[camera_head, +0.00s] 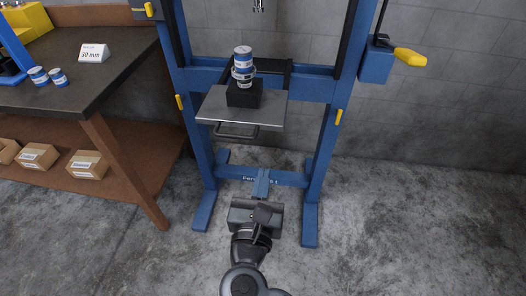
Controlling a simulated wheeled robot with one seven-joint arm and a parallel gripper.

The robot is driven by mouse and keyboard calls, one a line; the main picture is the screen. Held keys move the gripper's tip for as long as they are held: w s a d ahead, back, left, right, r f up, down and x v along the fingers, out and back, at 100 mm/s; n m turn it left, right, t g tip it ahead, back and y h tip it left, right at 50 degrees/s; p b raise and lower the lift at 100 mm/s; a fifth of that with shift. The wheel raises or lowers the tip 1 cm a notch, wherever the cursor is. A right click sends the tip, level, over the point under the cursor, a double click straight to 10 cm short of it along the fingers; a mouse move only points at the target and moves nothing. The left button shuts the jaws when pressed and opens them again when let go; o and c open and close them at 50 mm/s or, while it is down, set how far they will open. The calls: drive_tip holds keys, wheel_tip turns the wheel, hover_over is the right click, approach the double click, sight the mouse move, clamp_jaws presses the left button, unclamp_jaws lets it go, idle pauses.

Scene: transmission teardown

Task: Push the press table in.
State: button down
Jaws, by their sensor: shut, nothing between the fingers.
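The press table (215,104) is a grey metal plate between the two uprights of the blue press frame (196,125). It sticks out toward me, with a loop handle (236,132) under its front edge. A black block (243,94) stands on the plate and holds an upright blue and white cylindrical part (243,62). My gripper (260,197) is low in front of the press, below and apart from the table and handle. It is shut and empty.
A press lever with a yellow grip (409,56) is at the right upright. A dark workbench (100,85) stands at left, with a "30 mm" sign (94,53), small cylinders (58,77) and cardboard boxes (87,164) on its lower shelf. The floor at right is clear.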

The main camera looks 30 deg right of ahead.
drive_tip(key=p, duration=0.3)
approach(276, 109)
drive_tip(key=shift+d, duration=0.1)
drive_tip(key=b+x, duration=0.3)
drive_tip(key=x, duration=0.7)
idle(0.3)
